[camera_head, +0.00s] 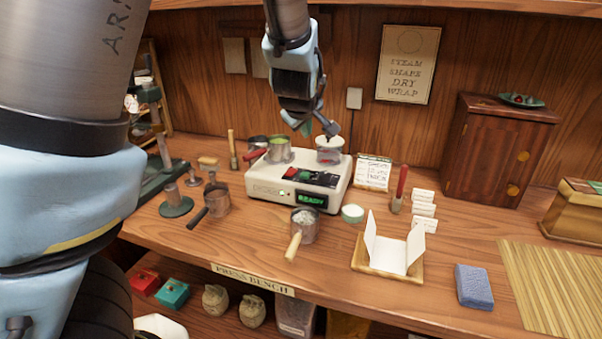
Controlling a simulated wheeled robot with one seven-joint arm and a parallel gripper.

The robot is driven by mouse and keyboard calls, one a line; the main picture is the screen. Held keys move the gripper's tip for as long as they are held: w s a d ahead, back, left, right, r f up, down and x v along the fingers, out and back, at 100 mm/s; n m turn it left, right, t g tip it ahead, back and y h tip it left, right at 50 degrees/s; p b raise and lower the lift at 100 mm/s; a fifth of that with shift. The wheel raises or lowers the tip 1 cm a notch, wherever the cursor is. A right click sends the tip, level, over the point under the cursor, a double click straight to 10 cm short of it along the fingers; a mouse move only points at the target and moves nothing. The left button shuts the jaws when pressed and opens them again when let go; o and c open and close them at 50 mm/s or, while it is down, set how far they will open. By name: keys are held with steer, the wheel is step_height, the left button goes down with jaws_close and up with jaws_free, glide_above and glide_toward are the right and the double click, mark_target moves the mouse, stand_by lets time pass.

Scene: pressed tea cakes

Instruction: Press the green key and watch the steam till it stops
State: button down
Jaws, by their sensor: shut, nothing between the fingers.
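A cream steamer machine (258,192) stands on the wooden bench, with a dark panel on top and red and green marks on it. The lit display (311,199) appears to read READY in green. No steam is visible. A metal pot with green contents (278,150) and a clear cup with red inside (329,152) sit on top. My gripper (318,132) is shut and empty, pointing down above the machine's back, near the cup.
A wood-handled pan of pale grains (304,227) and a small white-topped bowl (352,213) stand in front. A black-handled pan (216,200) is left.

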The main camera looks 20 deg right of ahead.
mark_target(306, 176)
steer(key=shift+f, duration=0.1)
step_height(306, 176, down, 8)
steer(key=b, duration=0.8)
steer(key=shift+f+b, duration=0.3)
steer(key=shift+f, duration=0.1)
steer(key=shift+f, duration=0.1)
stand_by(1.4)
steer(key=shift+f, duration=0.3)
steer(key=shift+f+b, duration=0.4)
steer(key=shift+b, duration=0.1)
stand_by(0.5)
steer(key=shift+r, duration=0.15)
steer(key=shift+r+p, duration=0.75)
steer(key=shift+p, duration=0.25)
